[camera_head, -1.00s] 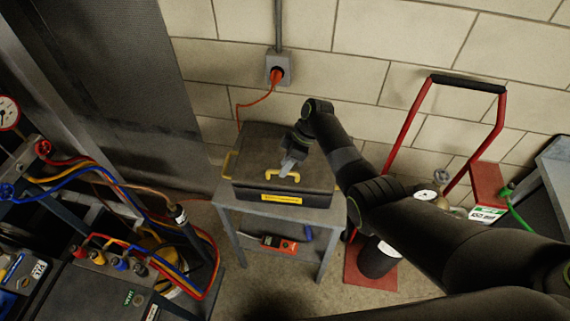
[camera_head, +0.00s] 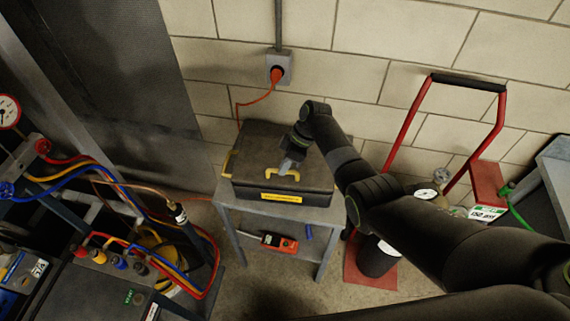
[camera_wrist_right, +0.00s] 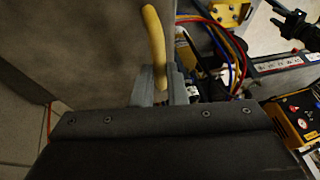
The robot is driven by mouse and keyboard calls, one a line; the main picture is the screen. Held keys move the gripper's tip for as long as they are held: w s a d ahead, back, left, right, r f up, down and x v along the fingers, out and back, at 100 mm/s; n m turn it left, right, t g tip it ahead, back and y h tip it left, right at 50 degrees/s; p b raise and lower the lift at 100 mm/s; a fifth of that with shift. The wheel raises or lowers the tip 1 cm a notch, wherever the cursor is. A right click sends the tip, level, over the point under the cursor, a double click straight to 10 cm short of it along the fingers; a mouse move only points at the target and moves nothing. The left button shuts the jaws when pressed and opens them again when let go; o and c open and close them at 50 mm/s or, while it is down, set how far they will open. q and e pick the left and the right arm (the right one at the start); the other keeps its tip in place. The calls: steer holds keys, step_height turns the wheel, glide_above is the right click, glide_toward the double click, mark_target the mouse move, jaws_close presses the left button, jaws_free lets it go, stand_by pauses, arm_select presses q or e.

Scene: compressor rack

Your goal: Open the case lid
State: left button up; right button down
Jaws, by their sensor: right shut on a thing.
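The dark grey case (camera_head: 318,185) sits on a small grey stand, its lid (camera_head: 262,143) down as far as I can tell. My right gripper (camera_head: 287,167) reaches in from the right and is at this handle. In the right wrist view the fingers (camera_wrist_right: 160,90) are shut on the lower end of the yellow handle (camera_wrist_right: 154,35). Part of the handle is hidden behind the fingers. My left gripper is not identifiable in either view.
The stand (camera_head: 325,215) has a red tool (camera_head: 279,242) on its lower shelf. A manifold with coloured hoses (camera_head: 120,195) stands at left. A red hand truck (camera_head: 405,140) stands at right. The block wall with an outlet (camera_head: 279,67) is close behind the case.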

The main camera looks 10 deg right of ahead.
steer(key=shift+w+d+r+g+b, duration=0.1)
steer(key=shift+w+r+g+b, duration=0.5)
steer(key=shift+b, duration=0.45)
steer(key=w+d+r+b, duration=0.1)
steer(key=w+r+b, duration=0.5)
steer(key=b, duration=0.5)
steer(key=shift+w+d+r+b, duration=0.3)
steer(key=shift+r+b, duration=0.05)
steer(key=shift+r, duration=0.1)
